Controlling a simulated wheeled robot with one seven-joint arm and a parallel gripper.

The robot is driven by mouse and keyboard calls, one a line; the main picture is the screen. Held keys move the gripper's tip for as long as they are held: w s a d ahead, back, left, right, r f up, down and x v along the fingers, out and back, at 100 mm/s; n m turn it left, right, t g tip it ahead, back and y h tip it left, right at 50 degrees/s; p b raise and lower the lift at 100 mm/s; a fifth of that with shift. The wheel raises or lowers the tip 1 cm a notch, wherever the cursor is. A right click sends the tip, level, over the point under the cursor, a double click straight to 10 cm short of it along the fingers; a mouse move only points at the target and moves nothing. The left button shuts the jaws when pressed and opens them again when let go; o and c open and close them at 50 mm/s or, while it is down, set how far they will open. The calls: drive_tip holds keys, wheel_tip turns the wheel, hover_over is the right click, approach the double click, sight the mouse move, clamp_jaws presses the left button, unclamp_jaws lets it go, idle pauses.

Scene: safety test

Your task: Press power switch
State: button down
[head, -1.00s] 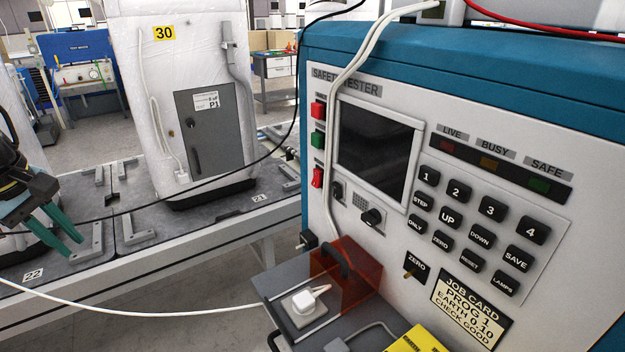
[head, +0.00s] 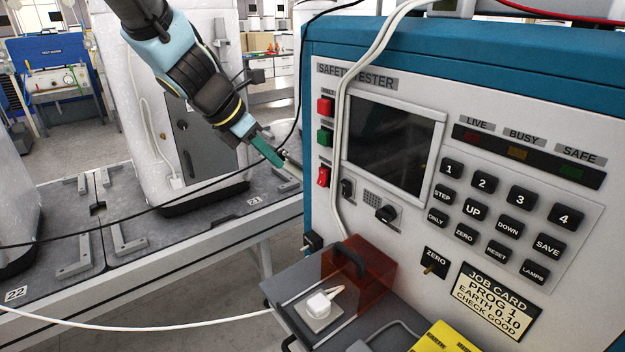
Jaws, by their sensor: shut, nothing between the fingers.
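The power switch appears to be the red rocker (head: 323,176) low in the left column of the safety tester (head: 480,110). A red button (head: 325,106) and a green button (head: 325,137) sit above it. My gripper (head: 284,158) points right and down toward the tester's left edge, with its green fingers together and empty. In the picture its tips are left of the rocker and a little higher. They look apart from the panel, though the depth gap is hard to judge. The switch is in clear view.
White cables (head: 364,75) hang down the panel just right of the switch column. A black cable (head: 270,157) crosses near my gripper. A conveyor bench (head: 140,225) carries wrapped units at left.

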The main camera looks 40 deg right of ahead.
sight(322, 177)
drive_tip(key=d+r+x, duration=0.1)
drive_tip(key=d+x, duration=0.1)
drive_tip(key=x, duration=1)
drive_tip(key=shift+d, duration=0.3)
